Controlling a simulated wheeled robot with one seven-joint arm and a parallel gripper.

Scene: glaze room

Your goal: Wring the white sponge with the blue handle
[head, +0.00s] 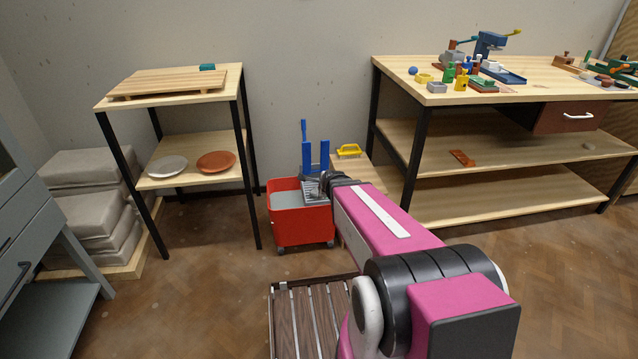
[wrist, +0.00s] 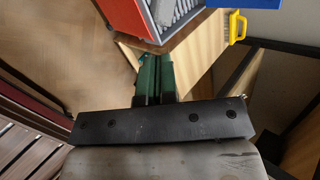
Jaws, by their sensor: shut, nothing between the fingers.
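A red wheeled bucket (head: 303,224) stands on the floor with grey contents and a grey ribbed wringer part (head: 313,191). Two blue posts (head: 324,155) rise at its back, with a thin blue upright handle (head: 303,130) above the left one. I cannot make out a white sponge with a blue handle. In the wrist view the red bucket (wrist: 114,17) and a blue piece (wrist: 250,3) show at the top. My gripper (wrist: 153,62) has green fingers, shut and empty, just short of the bucket. In the head view its fingers are hidden.
A yellow-handled tool (head: 348,150) lies on a low wooden surface (head: 349,166) right of the bucket. A shelf unit (head: 184,97) stands left, a cluttered workbench (head: 440,97) right. A slatted wooden piece (head: 305,318) is near me. Floor left of the bucket is clear.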

